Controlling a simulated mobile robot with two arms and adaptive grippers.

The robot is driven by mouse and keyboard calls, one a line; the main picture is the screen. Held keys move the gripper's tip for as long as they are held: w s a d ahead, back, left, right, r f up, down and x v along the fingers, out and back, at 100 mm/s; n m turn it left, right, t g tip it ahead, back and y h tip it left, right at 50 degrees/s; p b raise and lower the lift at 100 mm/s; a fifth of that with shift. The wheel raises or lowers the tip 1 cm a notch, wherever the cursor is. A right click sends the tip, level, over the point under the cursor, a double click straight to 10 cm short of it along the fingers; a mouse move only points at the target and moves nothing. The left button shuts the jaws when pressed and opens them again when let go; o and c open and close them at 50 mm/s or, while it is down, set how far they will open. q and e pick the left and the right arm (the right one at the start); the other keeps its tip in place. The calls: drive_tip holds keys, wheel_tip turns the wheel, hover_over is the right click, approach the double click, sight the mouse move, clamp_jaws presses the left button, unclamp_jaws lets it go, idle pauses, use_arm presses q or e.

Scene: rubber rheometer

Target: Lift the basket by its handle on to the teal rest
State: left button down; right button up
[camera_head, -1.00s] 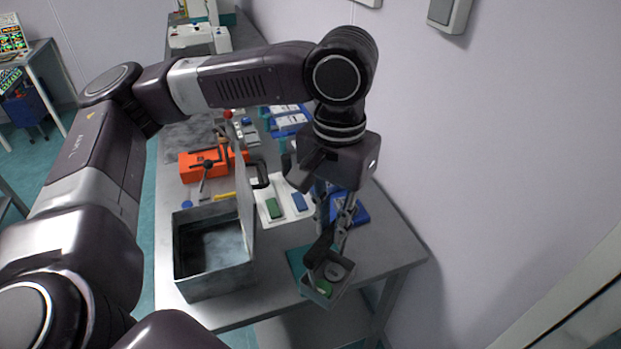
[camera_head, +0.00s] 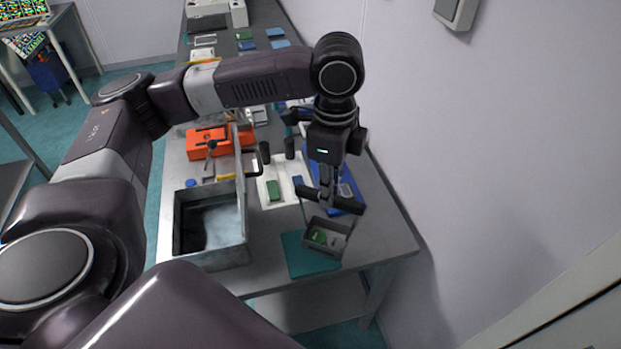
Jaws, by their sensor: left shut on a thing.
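The basket (camera_head: 325,250) is a small grey open box with a green piece and a grey piece inside. It hangs below my left gripper (camera_head: 329,196), which is shut on its dark handle (camera_head: 318,194). The teal rest (camera_head: 303,262) is a flat square on the grey table near its front edge. The basket overlaps the rest's right part in the picture; I cannot tell whether they touch. My right gripper is not in view.
A white mat (camera_head: 268,193) and blue tray (camera_head: 352,206) lie behind the basket. A wall borders the table on the right.

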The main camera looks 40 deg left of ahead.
use_arm(q)
drive_tip(key=m, duration=0.1)
drive_tip(key=a+m, duration=0.1)
drive_tip(key=shift+w+a+f+m+p, duration=0.15)
drive_tip(key=shift+w+f+m+p, duration=0.1)
drive_tip(key=shift+m+p, duration=0.15)
drive_tip(key=shift+w+a+f+m+p, duration=0.1)
drive_tip(key=shift+a+f+m+p, duration=0.45)
drive_tip(key=shift+m, duration=0.8)
drive_tip(key=shift+w+a+f+m+p, duration=0.2)
drive_tip(key=shift+a+m, duration=0.6)
drive_tip(key=shift+m, duration=0.5)
drive_tip(key=shift+w+a+f+m+p, duration=0.1)
drive_tip(key=shift+a+f+m+p, duration=0.45)
drive_tip(key=shift+m, duration=0.8)
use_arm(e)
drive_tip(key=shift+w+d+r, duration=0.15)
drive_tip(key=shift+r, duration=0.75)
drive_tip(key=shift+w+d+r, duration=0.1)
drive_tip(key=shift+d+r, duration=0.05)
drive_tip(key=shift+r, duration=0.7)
use_arm(q)
drive_tip(key=shift+a+r, duration=0.1)
drive_tip(key=shift+r, duration=0.05)
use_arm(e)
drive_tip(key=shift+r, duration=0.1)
